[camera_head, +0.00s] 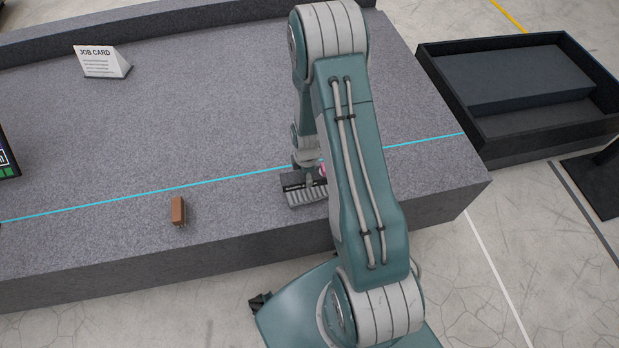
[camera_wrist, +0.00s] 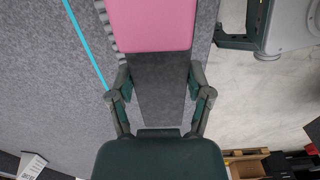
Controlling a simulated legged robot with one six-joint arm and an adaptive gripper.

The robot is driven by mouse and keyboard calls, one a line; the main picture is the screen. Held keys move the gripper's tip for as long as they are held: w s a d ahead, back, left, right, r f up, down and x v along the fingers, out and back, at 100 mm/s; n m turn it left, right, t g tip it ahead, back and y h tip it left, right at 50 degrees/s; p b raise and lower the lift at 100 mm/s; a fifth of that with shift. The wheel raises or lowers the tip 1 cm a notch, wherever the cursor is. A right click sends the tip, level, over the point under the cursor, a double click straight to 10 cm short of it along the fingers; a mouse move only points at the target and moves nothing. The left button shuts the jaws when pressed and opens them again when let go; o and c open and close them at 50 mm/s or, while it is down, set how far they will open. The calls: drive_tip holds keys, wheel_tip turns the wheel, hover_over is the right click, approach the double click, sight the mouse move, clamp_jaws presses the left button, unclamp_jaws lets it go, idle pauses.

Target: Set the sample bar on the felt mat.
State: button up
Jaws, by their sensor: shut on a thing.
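My gripper (camera_wrist: 160,70) is shut on a pink block, seen at the top of the wrist view (camera_wrist: 150,24), which I take to be the sample bar. In the head view only a small pink patch of it (camera_head: 322,170) shows beside my arm. The gripper is low over the granite bed, close to a grey ribbed piece; whether the bar touches that piece or the bed I cannot tell. I cannot make out a felt mat for certain in either view; my arm hides part of the bed.
The ribbed grey piece (camera_head: 305,193) lies near the bed's front edge. A cyan line (camera_head: 120,199) crosses the granite bed (camera_head: 200,120). A brown block (camera_head: 178,210) stands to the left, a job card (camera_head: 100,60) behind. A black open bin (camera_head: 487,130) is at right.

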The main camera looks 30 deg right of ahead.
drive_tip(key=w+f, duration=0.1)
drive_tip(key=w+d+f, duration=0.1)
drive_tip(key=f, duration=0.1)
drive_tip(key=shift+d+f, duration=0.15)
drive_tip(key=shift+w+f, duration=0.3)
drive_tip(key=shift+f, duration=0.05)
drive_tip(key=f, duration=0.3)
drive_tip(key=shift+d, duration=0.3)
drive_tip(key=shift+d+f, duration=0.15)
drive_tip(key=shift+f, duration=0.05)
drive_tip(key=o, duration=1.3)
drive_tip(key=shift+a, duration=0.35)
drive_tip(key=shift+o, duration=0.2)
drive_tip(key=shift+d, duration=0.2)
